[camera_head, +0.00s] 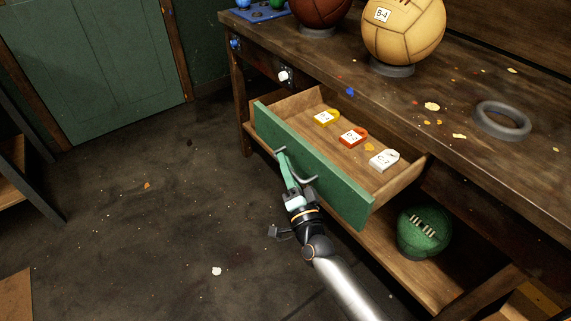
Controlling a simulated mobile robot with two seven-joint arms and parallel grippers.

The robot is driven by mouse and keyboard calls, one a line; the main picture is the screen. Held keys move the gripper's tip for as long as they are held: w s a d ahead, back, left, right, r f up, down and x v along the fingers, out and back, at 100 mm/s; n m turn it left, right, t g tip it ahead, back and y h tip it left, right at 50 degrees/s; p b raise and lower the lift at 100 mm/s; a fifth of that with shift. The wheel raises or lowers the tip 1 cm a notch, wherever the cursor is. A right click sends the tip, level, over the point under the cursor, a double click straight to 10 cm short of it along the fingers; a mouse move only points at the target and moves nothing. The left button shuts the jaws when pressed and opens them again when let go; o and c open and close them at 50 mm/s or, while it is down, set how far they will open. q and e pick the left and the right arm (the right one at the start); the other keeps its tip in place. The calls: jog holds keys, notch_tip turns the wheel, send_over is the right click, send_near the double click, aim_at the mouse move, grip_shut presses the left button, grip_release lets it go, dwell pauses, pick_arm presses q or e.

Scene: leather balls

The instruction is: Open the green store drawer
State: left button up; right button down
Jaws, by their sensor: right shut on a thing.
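The green store drawer (325,178) is pulled out from under the wooden workbench, with its inside showing. A yellow tag (326,118), a red tag (352,136) and a white tag (384,160) lie in it. The drawer has a grey bar handle (311,179) on its green front. My right gripper (288,172) is at the drawer front and shut on the handle; its fingers partly hide the handle. My left gripper is not in view.
The workbench top (460,85) holds a brown ball (320,10), a tan ball (403,28) marked B-4 and an empty grey ring (502,120). A green ball (424,230) sits on the lower shelf. The dark floor (130,225) left of the drawer is mostly clear.

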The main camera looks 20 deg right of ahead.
dwell(0.3)
jog(key=c, duration=0.9)
grip_release()
jog(key=shift+s, duration=0.15)
jog(key=v, duration=1.2)
jog(key=shift+s+p, duration=0.15)
jog(key=shift+p, duration=0.25)
jog(key=shift+a, duration=0.1)
jog(key=shift+f, duration=0.1)
